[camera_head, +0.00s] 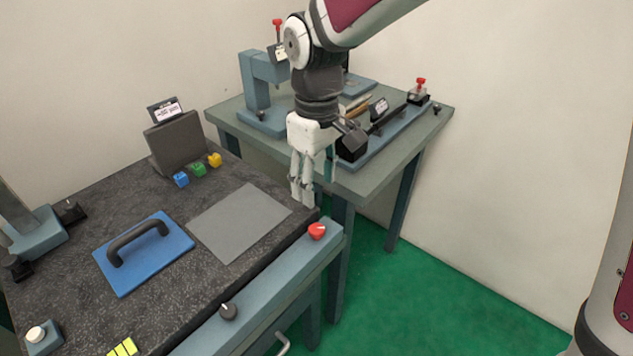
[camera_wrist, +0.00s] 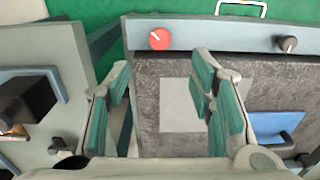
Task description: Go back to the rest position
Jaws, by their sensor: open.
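My gripper (camera_head: 303,190) hangs from the arm with its fingers pointing down, over the right edge of the dark speckled table (camera_head: 120,205). Its fingers are apart and nothing is between them. In the wrist view my gripper (camera_wrist: 160,90) shows two green-padded fingers spread wide, with the table edge and a grey mat behind them. The grey mat (camera_head: 238,222) lies on the table to the left of the fingers in the head view.
A red knob (camera_head: 317,231) sits on the table's front rail close below my fingers, and a dark knob (camera_head: 228,311) is further along. A blue plate with a handle (camera_head: 143,252) and small colored blocks (camera_head: 198,169) are left. A second table (camera_head: 395,150) with fixtures stands behind.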

